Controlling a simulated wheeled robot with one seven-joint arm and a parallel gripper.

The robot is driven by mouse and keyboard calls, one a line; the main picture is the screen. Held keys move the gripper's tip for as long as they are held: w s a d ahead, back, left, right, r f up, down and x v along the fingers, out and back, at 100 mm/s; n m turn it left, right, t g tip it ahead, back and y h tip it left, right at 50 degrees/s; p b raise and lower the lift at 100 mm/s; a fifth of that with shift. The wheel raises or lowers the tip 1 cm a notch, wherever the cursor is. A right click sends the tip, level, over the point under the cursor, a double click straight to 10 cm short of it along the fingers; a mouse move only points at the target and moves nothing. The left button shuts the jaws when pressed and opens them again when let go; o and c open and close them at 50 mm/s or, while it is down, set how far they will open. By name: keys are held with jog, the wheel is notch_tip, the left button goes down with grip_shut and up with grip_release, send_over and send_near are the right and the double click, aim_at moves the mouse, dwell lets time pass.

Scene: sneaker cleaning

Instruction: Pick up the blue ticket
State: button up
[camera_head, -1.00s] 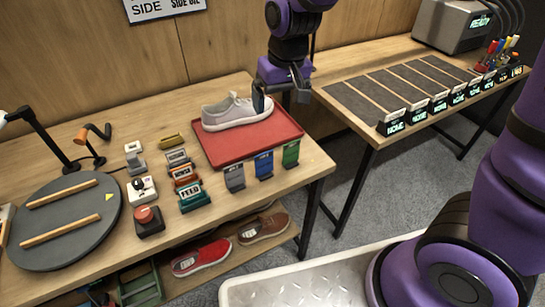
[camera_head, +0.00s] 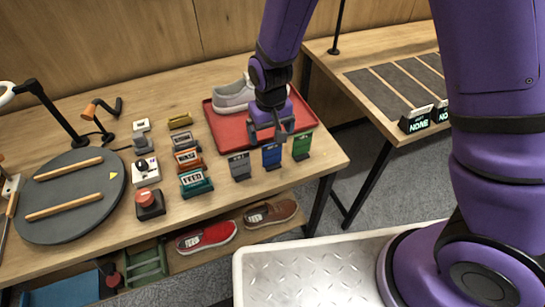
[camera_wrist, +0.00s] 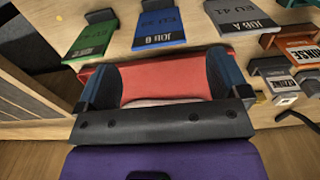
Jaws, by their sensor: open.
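The blue ticket (camera_head: 271,156) stands at the front edge of the red tray, between a grey ticket (camera_head: 239,166) and a green ticket (camera_head: 302,146). It also shows at the top of the wrist view (camera_wrist: 160,24), with dark lettering along its edge. My gripper (camera_head: 271,133) is over the front part of the tray, close behind the blue ticket in the head view. In the wrist view my gripper (camera_wrist: 163,80) is open, with only red tray surface between its fingers, and the blue ticket lies beyond the fingertips. The gripper partly hides the tray.
A pale sneaker (camera_head: 233,97) lies on the red tray (camera_head: 224,139), just behind my gripper. A second table with dark panels (camera_head: 386,93) is at the right.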

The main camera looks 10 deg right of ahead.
send_over(272, 163)
jog(key=shift+w+f, duration=0.15)
jog(key=shift+f, duration=2.7)
jog(key=c, duration=1.2)
jog(key=shift+r, duration=0.1)
